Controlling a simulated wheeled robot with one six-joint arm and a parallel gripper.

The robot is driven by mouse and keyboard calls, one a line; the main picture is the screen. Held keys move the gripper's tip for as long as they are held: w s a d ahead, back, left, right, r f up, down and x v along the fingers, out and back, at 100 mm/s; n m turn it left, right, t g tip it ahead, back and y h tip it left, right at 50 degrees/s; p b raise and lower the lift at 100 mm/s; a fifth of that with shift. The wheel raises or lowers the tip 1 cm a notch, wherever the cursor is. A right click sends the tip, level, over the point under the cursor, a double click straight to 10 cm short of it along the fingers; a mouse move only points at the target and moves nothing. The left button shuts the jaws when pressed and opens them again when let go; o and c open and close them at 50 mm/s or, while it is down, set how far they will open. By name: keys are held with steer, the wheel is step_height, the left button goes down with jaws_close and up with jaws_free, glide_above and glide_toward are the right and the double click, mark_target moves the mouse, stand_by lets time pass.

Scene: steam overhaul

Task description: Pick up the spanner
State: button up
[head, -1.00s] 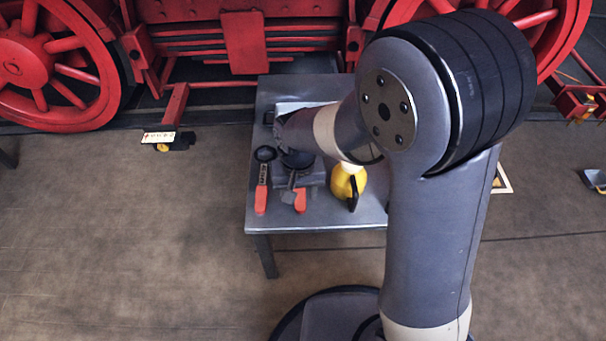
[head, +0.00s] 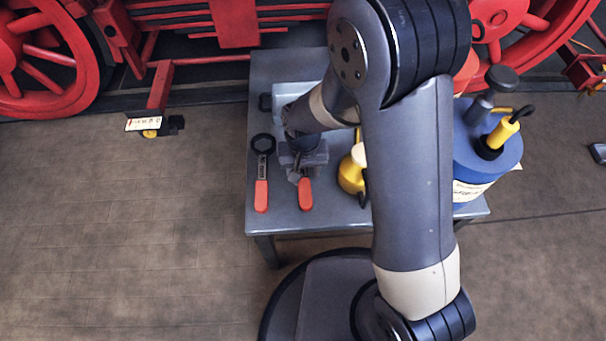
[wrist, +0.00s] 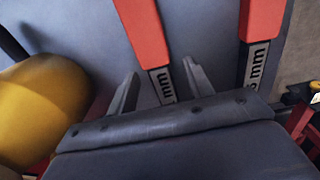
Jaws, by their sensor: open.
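Two spanners with red handles lie side by side on a grey table (head: 352,60). The left one (head: 262,168) shows whole, with a dark ring head. The right one (head: 305,194) shows only its red handle, its head hidden under my gripper (head: 298,172). In the wrist view my gripper (wrist: 161,68) is open. One spanner (wrist: 147,32) runs between its two fingers, its marked shank going out of sight under the gripper body. The other spanner (wrist: 260,22) lies outside the fingers to the right. Whether the fingers touch anything cannot be told.
A yellow can (head: 350,174) stands close to the right of my gripper, also large at left in the wrist view (wrist: 40,105). A blue container (head: 478,168) stands at the table's right. Red locomotive wheels (head: 38,65) are behind.

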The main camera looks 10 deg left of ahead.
jaws_close()
stand_by(0.4)
stand_by(0.9)
